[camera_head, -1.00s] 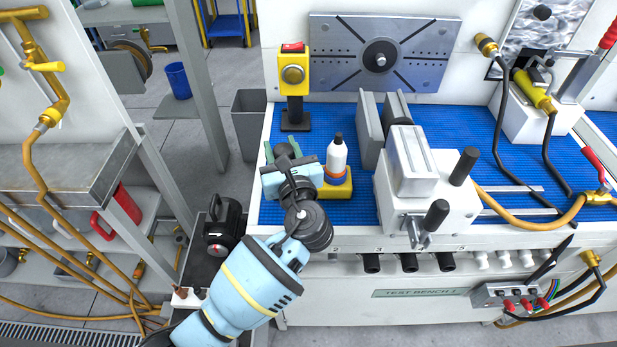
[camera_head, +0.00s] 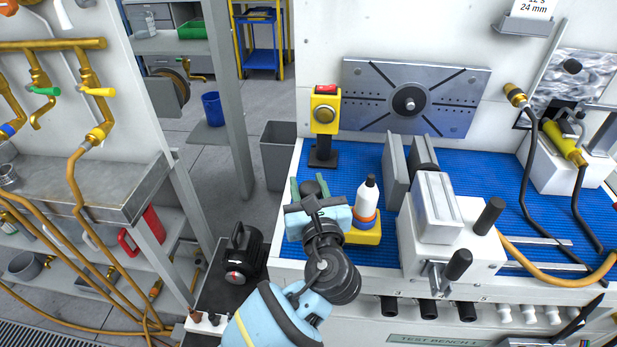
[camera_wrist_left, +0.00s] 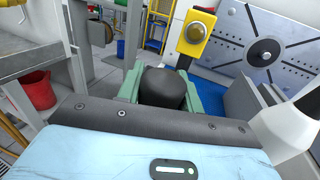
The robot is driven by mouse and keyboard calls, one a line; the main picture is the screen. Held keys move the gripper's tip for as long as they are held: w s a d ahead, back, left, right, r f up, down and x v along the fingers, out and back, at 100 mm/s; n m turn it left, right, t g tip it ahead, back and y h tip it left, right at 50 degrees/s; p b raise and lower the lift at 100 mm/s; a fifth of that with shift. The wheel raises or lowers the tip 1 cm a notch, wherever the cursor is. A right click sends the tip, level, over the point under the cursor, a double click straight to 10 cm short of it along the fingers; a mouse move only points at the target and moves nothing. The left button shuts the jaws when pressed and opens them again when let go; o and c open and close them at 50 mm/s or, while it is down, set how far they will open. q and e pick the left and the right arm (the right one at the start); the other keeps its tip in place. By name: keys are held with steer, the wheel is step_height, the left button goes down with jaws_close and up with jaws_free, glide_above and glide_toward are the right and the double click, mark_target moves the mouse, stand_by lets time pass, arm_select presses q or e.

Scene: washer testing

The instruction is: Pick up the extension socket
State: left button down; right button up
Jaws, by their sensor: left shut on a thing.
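My left gripper (camera_head: 309,186) is at the left end of the test bench, pointing away from me. Its green fingers are shut on a dark, rounded cylindrical piece, which I take as the extension socket (camera_head: 311,188). In the left wrist view the socket (camera_wrist_left: 163,88) sits between the two green fingers of the gripper (camera_wrist_left: 160,88). Its lower part is hidden by the gripper body, and I cannot tell whether it touches the bench. My right gripper is not in view.
A white bottle (camera_head: 367,197) in a yellow holder (camera_head: 366,233) stands close right of the gripper. A yellow button post (camera_head: 325,112) stands behind it. A white vise-like block (camera_head: 468,245) is farther right. A grey bin (camera_head: 278,158) stands left of the bench.

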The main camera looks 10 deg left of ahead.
arm_select(q)
steer(key=s+d+r, duration=0.1)
steer(key=s, duration=1)
steer(key=shift+s+r, duration=0.25)
steer(key=shift+s, duration=0.15)
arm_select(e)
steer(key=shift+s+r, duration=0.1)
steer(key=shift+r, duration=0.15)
arm_select(q)
steer(key=shift+d, duration=0.1)
